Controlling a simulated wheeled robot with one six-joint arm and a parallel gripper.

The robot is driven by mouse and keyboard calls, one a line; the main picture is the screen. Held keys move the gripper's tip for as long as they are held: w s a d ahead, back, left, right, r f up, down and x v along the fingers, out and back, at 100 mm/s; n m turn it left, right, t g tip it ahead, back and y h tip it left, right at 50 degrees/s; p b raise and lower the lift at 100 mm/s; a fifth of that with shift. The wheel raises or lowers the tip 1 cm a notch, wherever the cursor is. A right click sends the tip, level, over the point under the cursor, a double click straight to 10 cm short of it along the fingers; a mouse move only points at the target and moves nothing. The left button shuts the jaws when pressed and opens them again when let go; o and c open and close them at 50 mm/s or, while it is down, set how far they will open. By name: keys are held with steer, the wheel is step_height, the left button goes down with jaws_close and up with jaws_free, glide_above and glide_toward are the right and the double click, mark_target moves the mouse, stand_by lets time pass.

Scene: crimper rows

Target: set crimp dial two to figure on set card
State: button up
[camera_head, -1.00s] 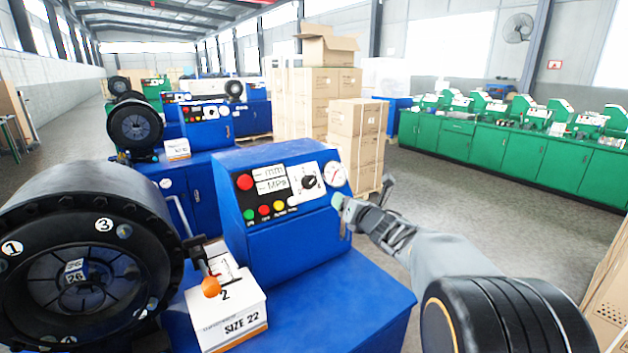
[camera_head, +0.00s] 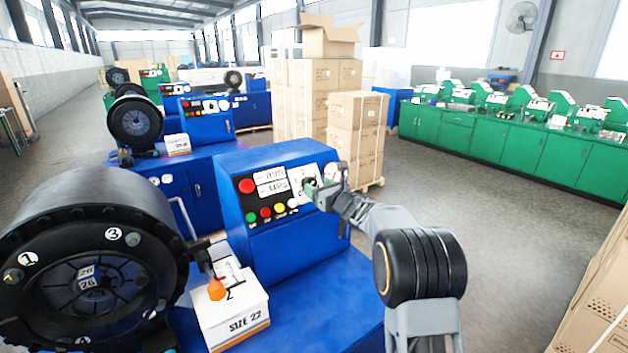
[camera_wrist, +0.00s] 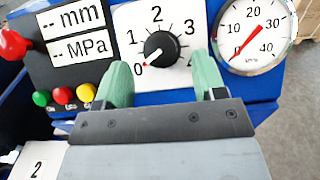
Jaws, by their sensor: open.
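The crimp dial (camera_wrist: 160,47) is a black knob on a white plate (camera_wrist: 183,20) marked 0 to 4. Its red mark lies by the 0, at lower left. My gripper (camera_wrist: 163,78) is open, its green fingers either side of and below the knob in the picture; I cannot tell whether they touch it. In the head view my gripper (camera_head: 322,190) is at the panel and partly hides the dial plate. A white box (camera_head: 237,318) reading "SIZE 22" stands on the blue machine, a figure 2 on its top. A white card (camera_head: 229,272) behind it is too small to read surely.
A gauge (camera_wrist: 255,33) sits close right of the dial. A red button (camera_wrist: 14,43), display labels and small coloured buttons are to the left. A black crimper head (camera_head: 90,260) and orange-knobbed lever (camera_head: 216,290) stand front left. Stacked cartons (camera_head: 357,130) are behind.

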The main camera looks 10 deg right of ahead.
steer(key=shift+p+x, duration=0.45)
steer(key=shift+x, duration=0.95)
steer(key=shift+c, duration=0.2)
steer(key=c, duration=0.9)
steer(key=shift+f+b, duration=0.1)
steer(key=shift+b, duration=0.25)
steer(key=shift+f+m+b, duration=0.1)
steer(key=shift+m+b, duration=0.2)
steer(key=shift+b, duration=0.1)
